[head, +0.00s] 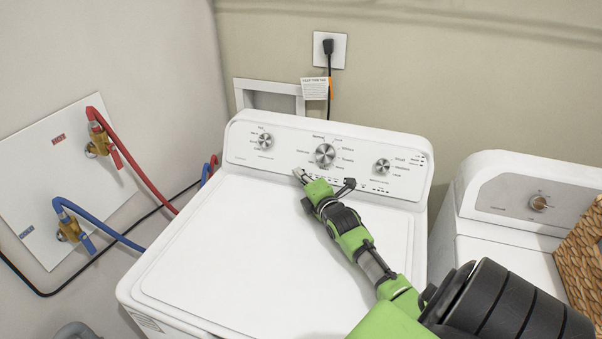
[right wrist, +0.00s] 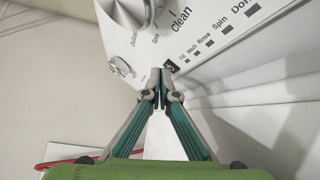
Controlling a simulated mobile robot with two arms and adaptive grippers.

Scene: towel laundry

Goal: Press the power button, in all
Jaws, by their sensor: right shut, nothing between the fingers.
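The white washer (head: 250,240) has a sloped control panel (head: 235,146) along its back. My right gripper (head: 299,173) reaches the panel's lower edge, below and left of the large middle knob (head: 325,155). In the right wrist view its fingers (right wrist: 160,75) are closed together and empty. Their tips are at a small dark square mark (right wrist: 170,65), likely the power button, beside the "Clean" lettering and the row of indicator labels. The tips partly cover it, and I cannot tell whether they touch it or whether it is pressed. My left gripper is not in view.
Other knobs sit at the panel's left (head: 265,140) and right (head: 382,166). A second white machine (head: 500,255) with a wicker basket (head: 584,250) stands at the right. Red (head: 145,180) and blue (head: 95,225) hoses run from the left wall.

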